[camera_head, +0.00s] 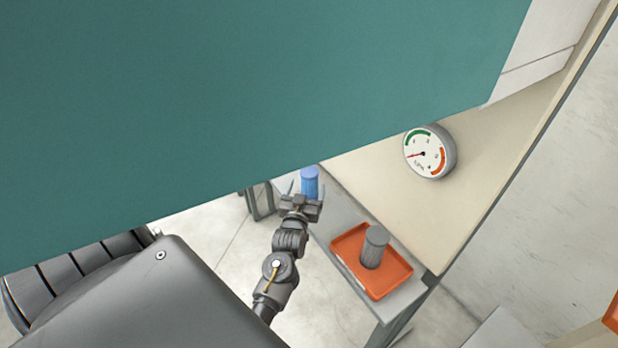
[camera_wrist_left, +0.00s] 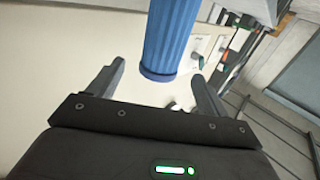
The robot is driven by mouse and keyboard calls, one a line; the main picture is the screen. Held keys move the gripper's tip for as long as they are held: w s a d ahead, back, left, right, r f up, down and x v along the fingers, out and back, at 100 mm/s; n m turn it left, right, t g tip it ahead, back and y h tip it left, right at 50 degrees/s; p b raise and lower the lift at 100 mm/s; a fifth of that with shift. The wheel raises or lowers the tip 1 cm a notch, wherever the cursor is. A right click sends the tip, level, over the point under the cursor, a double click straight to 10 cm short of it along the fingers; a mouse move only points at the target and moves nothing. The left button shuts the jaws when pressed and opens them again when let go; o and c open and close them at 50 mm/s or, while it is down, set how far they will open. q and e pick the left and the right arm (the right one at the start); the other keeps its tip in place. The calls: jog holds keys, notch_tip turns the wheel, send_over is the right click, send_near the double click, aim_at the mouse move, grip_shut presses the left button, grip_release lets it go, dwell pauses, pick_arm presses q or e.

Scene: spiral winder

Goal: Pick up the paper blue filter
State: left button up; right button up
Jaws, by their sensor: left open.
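The paper blue filter (camera_head: 310,181) is a blue ribbed cylinder at the far end of the grey shelf in the head view. In the left wrist view the blue filter (camera_wrist_left: 170,38) rises from between my fingers toward the top edge, where its end is cut off. My left gripper (camera_head: 306,192) is open at the filter. In the left wrist view my left gripper (camera_wrist_left: 158,82) has one finger on each side of the filter's lower end, with gaps visible on both sides. My right gripper is not in view.
An orange tray (camera_head: 345,240) with a grey cylinder (camera_head: 374,246) stands on the near part of the grey shelf (camera_head: 405,297). A round gauge (camera_head: 429,152) is on the beige panel (camera_head: 490,170). A large teal panel (camera_head: 230,100) covers the upper left.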

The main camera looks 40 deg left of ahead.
aim_at(308, 181)
pick_arm(q)
jog(key=shift+w+a, duration=0.25)
jog(key=shift+w, duration=0.2)
jog(key=shift+w+a+b, duration=0.2)
jog(key=shift+w+b, duration=0.05)
jog(key=shift+b, duration=0.05)
jog(key=b+x, duration=0.2)
jog(key=x, duration=0.1)
jog(key=shift+w+a+r, duration=0.1)
jog(key=shift+w+a, duration=0.05)
jog(key=shift+w, duration=0.2)
jog(key=shift+w+a, duration=0.2)
jog(key=shift+w, duration=0.2)
jog(key=shift+r, duration=0.15)
jog(key=shift+s, duration=0.15)
jog(key=shift+d, duration=0.1)
jog(key=shift+c, duration=1.1)
jog(key=c, duration=0.9)
